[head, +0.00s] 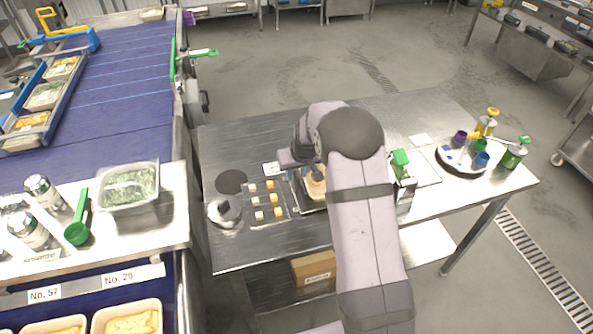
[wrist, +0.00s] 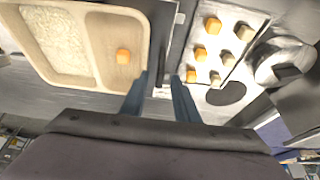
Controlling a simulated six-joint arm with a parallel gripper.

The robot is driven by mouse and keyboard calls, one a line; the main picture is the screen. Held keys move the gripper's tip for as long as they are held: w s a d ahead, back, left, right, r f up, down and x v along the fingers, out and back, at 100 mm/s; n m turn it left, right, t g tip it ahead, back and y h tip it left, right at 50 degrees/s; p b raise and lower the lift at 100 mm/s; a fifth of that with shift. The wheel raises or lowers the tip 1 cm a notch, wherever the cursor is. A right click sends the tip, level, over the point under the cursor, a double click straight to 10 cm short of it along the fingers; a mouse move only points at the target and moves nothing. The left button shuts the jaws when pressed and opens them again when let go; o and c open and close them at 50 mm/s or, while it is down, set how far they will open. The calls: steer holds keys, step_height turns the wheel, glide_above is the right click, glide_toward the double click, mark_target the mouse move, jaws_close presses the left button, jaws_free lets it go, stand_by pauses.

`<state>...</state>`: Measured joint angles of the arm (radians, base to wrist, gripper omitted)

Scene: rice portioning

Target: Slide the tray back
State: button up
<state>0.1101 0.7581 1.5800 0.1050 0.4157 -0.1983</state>
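The beige tray (wrist: 92,45) has two compartments in the wrist view. The fingertips are hidden in the head view.
A metal edge (wrist: 174,30) runs beside the tray. A mat with several orange and pale cubes (head: 267,200) lies left of it, near a round metal container (head: 224,211). A green-topped dispenser (head: 401,165) and a round caddy (head: 463,162) stand to the right.

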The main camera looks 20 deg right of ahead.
steer(key=shift+w+f, duration=0.15)
steer(key=shift+f, duration=0.15)
jaws_close()
steer(key=d+b, duration=0.3)
steer(key=d, duration=0.4)
steer(key=shift+d, duration=0.4)
steer(key=shift+a, duration=0.1)
jaws_free()
